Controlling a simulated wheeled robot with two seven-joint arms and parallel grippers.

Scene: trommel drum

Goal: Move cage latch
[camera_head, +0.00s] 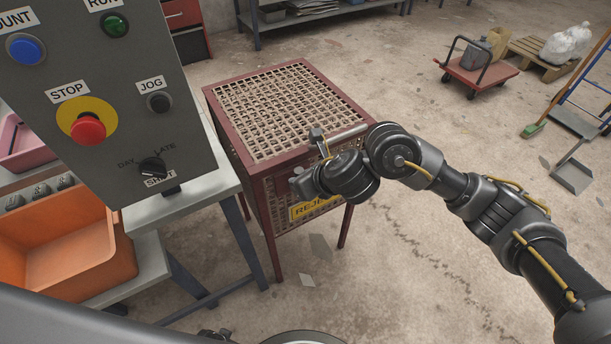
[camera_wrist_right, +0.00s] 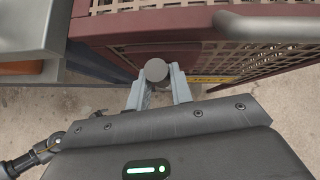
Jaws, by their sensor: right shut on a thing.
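The cage (camera_head: 290,105) is a dark red frame with beige mesh, standing on legs in the middle of the head view. A yellow label reading "REJ…" (camera_head: 308,209) is on its front, partly hidden by my right arm. My right gripper (camera_head: 304,180) is at the cage's upper front. In the right wrist view, the latch (camera_wrist_right: 156,69) shows a round grey knob end against the red frame (camera_wrist_right: 120,30). The right gripper's two fingers (camera_wrist_right: 160,88) are shut on it, one on each side. My left gripper is not in view.
A grey control panel (camera_head: 120,150) with buttons stands close at left, above a bench with an orange bin (camera_head: 70,250). A grey bar (camera_head: 347,134) crosses near the cage's top front edge. A red cart (camera_head: 480,72) stands far right. The floor right of the cage is open.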

